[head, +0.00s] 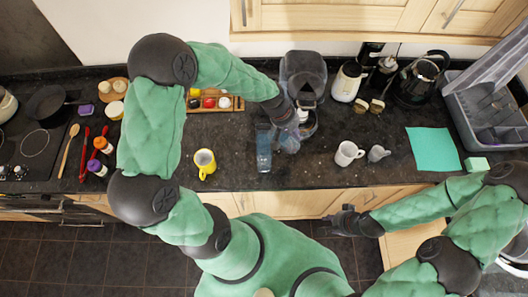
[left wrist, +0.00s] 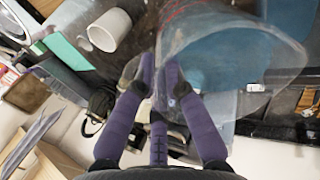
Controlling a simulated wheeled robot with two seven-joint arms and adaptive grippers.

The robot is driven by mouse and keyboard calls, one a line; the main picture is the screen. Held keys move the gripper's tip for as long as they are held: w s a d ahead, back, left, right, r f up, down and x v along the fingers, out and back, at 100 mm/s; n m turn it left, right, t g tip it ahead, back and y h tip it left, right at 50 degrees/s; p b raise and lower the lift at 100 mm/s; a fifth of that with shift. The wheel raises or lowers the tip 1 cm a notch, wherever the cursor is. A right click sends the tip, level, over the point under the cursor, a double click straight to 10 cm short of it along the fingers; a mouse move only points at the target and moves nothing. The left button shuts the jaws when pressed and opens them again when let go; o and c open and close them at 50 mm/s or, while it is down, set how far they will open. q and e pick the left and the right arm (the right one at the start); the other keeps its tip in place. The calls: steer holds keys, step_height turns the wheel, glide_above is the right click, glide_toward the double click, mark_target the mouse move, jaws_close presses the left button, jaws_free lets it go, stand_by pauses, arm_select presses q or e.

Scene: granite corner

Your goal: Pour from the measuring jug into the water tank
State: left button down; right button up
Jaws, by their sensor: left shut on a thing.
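The measuring jug (head: 288,140) is clear, with red marks on its wall in the left wrist view (left wrist: 215,45), where something blue shows inside or through it. My left gripper (head: 289,121) is shut on the jug, near its handle; the fingers (left wrist: 159,78) partly hide the grip. The jug is above the counter and looks tilted. The water tank (head: 263,148) is a clear bluish container on the counter, just left of the jug in the head view. I cannot tell whether they touch. My right gripper (head: 343,218) is low, before the counter front; its finger opening is unclear.
A coffee machine (head: 303,75) stands behind the jug. A white mug (head: 347,153) and a grey cup (head: 378,153) stand to the right, a yellow mug (head: 204,162) to the left. A teal cloth (head: 434,149) lies farther right. Counter between yellow mug and tank is clear.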

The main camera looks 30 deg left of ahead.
arm_select(q)
steer(key=shift+r+b, duration=0.1)
steer(key=shift+b, duration=0.5)
stand_by(0.6)
steer(key=shift+b, duration=0.35)
steer(key=shift+r+t+h+b, duration=0.15)
steer(key=shift+t+h+b, duration=0.25)
steer(key=shift+b, duration=0.95)
steer(key=shift+b, duration=0.35)
steer(key=shift+s+a+r+t+h+b, duration=0.15)
steer(key=shift+r+t+h+b, duration=0.25)
steer(key=shift+b, duration=1.65)
steer(key=shift+a+r+t+h+b, duration=0.15)
steer(key=shift+h+b, duration=0.35)
steer(key=shift+b, duration=1.5)
stand_by(0.7)
